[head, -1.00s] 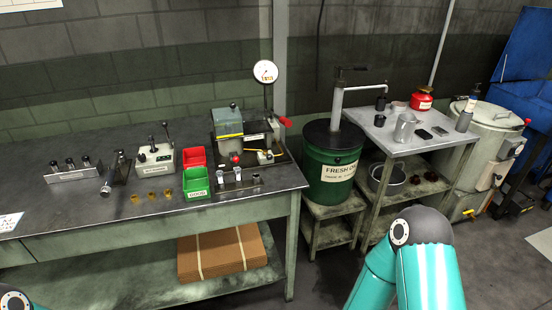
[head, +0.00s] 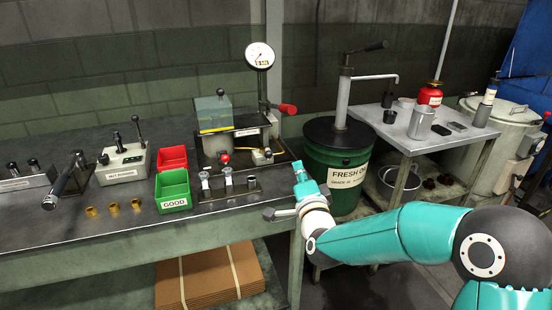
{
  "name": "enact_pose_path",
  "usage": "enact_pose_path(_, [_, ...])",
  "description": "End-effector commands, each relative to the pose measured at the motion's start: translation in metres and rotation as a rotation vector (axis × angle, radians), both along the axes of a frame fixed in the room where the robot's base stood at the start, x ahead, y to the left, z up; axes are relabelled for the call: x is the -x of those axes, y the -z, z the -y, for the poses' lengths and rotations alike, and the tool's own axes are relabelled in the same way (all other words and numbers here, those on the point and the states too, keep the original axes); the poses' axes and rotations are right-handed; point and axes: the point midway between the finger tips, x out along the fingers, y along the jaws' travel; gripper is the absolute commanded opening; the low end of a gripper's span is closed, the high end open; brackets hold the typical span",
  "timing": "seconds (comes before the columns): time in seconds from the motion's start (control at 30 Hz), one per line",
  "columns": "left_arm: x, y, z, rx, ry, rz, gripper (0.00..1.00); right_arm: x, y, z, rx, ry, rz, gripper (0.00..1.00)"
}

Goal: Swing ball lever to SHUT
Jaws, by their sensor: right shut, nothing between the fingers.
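The test rig (head: 238,143) stands at the back right of the bench, with a clear-topped box, a dial gauge and a red-gripped handle. My left gripper is out of view.
A green GOOD bin (head: 173,193) and a red bin (head: 173,157) stand left of the rig. A rack with small parts (head: 230,191) lies in front of it. The oil drum (head: 335,163) stands close behind my right arm.

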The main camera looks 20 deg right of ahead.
Motion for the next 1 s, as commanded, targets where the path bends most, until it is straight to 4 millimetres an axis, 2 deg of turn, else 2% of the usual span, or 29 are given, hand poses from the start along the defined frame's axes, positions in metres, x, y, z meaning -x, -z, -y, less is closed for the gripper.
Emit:
enact_pose_path(0.2, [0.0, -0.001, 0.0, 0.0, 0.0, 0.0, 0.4, -0.003, 0.001, -0.001, 0.002, -0.003, -0.003, 0.0])
enact_pose_path(0.37, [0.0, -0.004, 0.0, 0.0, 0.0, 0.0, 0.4, -0.015, -0.001, 0.0, 0.003, -0.003, -0.004, 0.0])
enact_pose_path(0.87, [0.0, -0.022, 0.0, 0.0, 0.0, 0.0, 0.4, -0.101, -0.01, 0.01, 0.004, -0.004, -0.005, 0.0])
enact_pose_path(1.0, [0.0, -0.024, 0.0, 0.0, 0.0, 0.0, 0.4, -0.096, -0.002, -0.012, 0.004, -0.009, -0.009, 0.0])
